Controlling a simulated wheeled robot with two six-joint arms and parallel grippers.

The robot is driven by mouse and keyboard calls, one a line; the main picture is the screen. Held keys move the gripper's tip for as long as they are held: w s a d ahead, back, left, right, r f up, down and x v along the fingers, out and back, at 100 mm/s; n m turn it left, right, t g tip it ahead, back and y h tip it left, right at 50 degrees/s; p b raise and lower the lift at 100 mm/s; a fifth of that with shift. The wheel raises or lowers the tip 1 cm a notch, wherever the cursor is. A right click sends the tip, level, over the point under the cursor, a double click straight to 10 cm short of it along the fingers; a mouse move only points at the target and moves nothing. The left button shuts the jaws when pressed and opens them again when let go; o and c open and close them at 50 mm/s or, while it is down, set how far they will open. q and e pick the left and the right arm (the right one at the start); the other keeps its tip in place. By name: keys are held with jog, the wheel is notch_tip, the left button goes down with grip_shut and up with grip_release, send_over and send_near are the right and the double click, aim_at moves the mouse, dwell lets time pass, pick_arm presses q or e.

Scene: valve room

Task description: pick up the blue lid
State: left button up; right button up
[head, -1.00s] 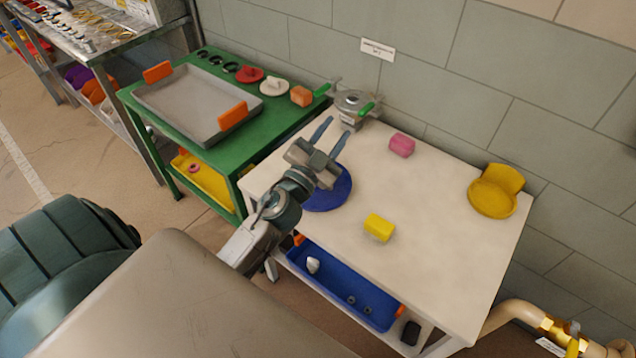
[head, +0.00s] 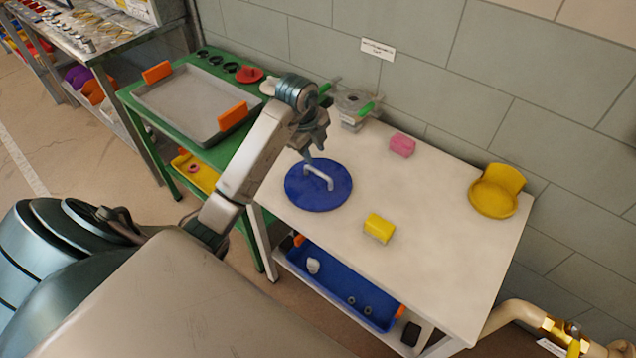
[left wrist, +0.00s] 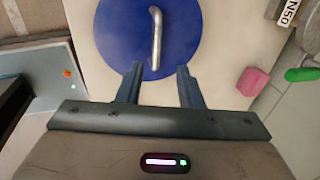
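The blue lid (head: 318,196) is a round disc lying flat on the white table, with a pale bar handle standing across its middle. My left gripper (head: 309,158) is above the lid's far edge, with its fingers pointing down. In the left wrist view the lid (left wrist: 118,30) lies beyond the fingers, and its handle runs roughly along their direction. The left gripper (left wrist: 158,72) is open there, with the lower end of the handle in line with the gap between its fingertips. Nothing is held. My right gripper is not in view.
A green table (head: 190,125) with a grey tray stands at the left. A wall runs behind.

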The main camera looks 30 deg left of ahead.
aim_at(316, 170)
pick_arm(q)
jog(key=x, duration=0.2)
jog(key=p+x, duration=0.1)
jog(key=x, duration=0.1)
jog(key=shift+s+a+f, duration=0.15)
jog(key=shift+s+a, duration=0.05)
jog(key=shift+a, duration=0.15)
jog(key=shift+w+f, duration=0.15)
jog(key=shift+f, duration=0.45)
jog(key=shift+f+p, duration=0.35)
jog(key=p+x, duration=0.1)
jog(key=x, duration=0.2)
jog(key=shift+f, duration=0.35)
jog(key=shift+w+f, duration=0.15)
jog(key=shift+f, duration=0.25)
jog(key=shift+c, duration=0.4)
grip_shut()
